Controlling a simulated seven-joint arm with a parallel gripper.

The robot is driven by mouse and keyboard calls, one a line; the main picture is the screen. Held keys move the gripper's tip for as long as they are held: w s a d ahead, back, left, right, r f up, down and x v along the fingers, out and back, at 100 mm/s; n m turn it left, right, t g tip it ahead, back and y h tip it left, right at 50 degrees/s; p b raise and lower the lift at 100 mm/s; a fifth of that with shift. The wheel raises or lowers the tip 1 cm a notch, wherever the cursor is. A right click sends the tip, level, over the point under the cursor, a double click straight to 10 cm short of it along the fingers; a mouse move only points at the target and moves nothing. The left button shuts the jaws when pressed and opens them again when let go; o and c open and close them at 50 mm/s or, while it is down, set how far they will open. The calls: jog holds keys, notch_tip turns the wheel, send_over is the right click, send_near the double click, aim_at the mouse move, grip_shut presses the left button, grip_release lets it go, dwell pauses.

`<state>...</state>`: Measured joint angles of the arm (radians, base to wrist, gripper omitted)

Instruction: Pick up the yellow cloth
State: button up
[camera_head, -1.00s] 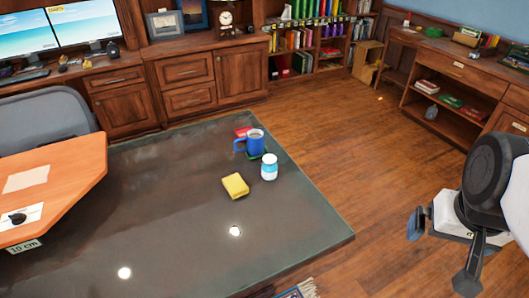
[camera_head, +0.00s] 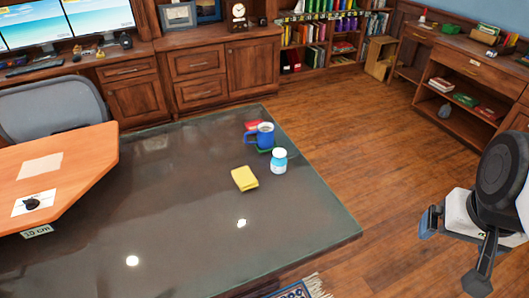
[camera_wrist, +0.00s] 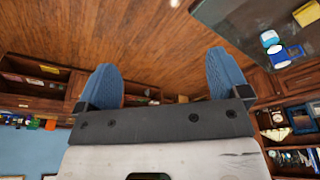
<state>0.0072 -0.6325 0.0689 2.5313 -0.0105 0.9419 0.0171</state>
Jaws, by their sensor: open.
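The yellow cloth (camera_head: 244,178) lies folded on the dark glossy table top (camera_head: 180,225), left of a white and blue bottle (camera_head: 279,161). A blue mug (camera_head: 262,136) stands just behind it. In the wrist view, a yellow patch that looks like the cloth (camera_wrist: 264,16) shows at the upper right, near the blue mug (camera_wrist: 288,54). My gripper (camera_head: 451,247) is off the table's right side in the head view, well apart from the cloth. In the wrist view my gripper (camera_wrist: 163,80) has its two blue fingers spread wide with nothing between them.
A red item (camera_head: 252,126) lies behind the mug. An orange-topped desk (camera_head: 70,170) and a grey chair (camera_head: 50,110) stand at the left. Wooden cabinets (camera_head: 200,70) line the back. The wood floor (camera_head: 370,140) right of the table is mostly clear.

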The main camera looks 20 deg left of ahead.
jog(key=w+a+n, duration=0.3)
jog(key=w+a, duration=0.6)
jog(key=w, duration=0.5)
jog(key=n+g, duration=0.3)
jog(key=n, duration=0.4)
send_over(243, 175)
jog(key=f, duration=2.6)
jog(key=shift+d, duration=0.25)
jog(key=shift+a+f, duration=0.25)
jog(key=shift+f, duration=0.1)
jog(key=shift+f, duration=1.2)
